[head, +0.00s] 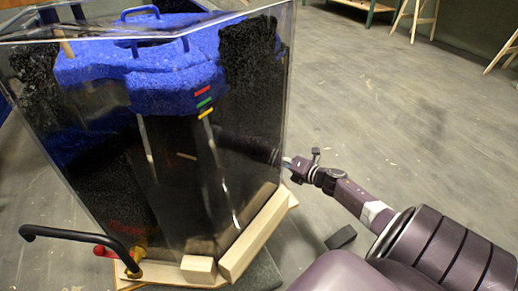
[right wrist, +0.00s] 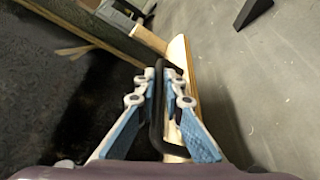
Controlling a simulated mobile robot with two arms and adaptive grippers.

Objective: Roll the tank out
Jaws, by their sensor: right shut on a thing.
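The tank (head: 180,130) is a clear-walled box with dark contents and a blue unit (head: 150,75) inside. It stands on a low wooden base (head: 255,235) and fills the left half of the head view. A black bar handle (head: 70,236) sticks out at its front left. My right gripper (head: 293,166) is at the tank's right side. In the right wrist view my right gripper (right wrist: 158,95) is shut on another black handle (right wrist: 156,125), with blue fingers on both sides. My left gripper is out of view.
Grey floor (head: 400,110) is open to the right of the tank. A small dark wedge (head: 341,237) lies on the floor at the front right. Wooden trestle legs (head: 424,18) stand at the back right.

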